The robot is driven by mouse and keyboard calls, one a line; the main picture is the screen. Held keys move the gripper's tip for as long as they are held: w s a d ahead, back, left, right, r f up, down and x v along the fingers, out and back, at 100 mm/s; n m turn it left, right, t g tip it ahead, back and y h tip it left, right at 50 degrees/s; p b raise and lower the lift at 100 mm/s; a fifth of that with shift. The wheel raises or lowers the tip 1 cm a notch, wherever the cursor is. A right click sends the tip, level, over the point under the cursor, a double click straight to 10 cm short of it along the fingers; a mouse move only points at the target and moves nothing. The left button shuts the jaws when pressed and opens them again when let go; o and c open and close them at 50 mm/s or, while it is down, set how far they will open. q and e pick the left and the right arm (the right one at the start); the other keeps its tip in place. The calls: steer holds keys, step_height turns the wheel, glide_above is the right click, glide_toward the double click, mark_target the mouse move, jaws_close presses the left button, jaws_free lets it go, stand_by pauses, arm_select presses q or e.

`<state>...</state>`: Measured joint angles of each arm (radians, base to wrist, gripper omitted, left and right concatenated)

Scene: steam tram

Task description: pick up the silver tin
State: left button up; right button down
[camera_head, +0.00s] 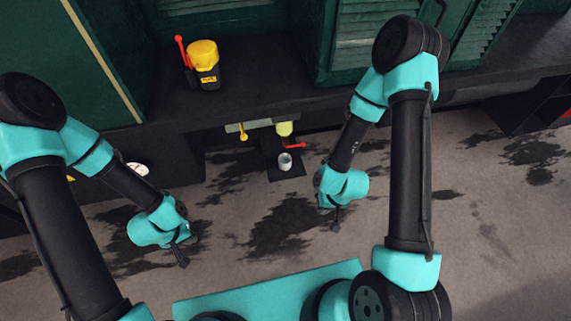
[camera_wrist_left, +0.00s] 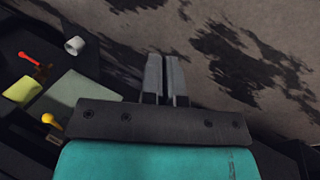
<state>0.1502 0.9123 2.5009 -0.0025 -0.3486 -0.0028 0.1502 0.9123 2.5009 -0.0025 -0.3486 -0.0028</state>
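The silver tin (camera_head: 285,161), a small pale grey cylinder, stands on a dark step low at the front of the green tram. In the left wrist view the tin (camera_wrist_left: 74,45) is at the upper left, apart from the fingers. My left gripper (camera_head: 181,257) hangs over the ground to the left of the tin and nearer to me. In the left wrist view its two fingers (camera_wrist_left: 164,60) are together with nothing between them. My right gripper (camera_head: 336,225) points down over the ground, right of the tin and nearer; its finger gap cannot be made out.
Beside the tin are a red lever (camera_head: 296,145), a yellow-green piece (camera_head: 284,128), a yellow knob (camera_head: 243,135) and a grey-green plate (camera_wrist_left: 84,98). A yellow-capped container (camera_head: 203,62) stands on the dark ledge above. The stained ground between my grippers is clear.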

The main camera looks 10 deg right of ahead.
arm_select(q)
steer(key=o, duration=1.7)
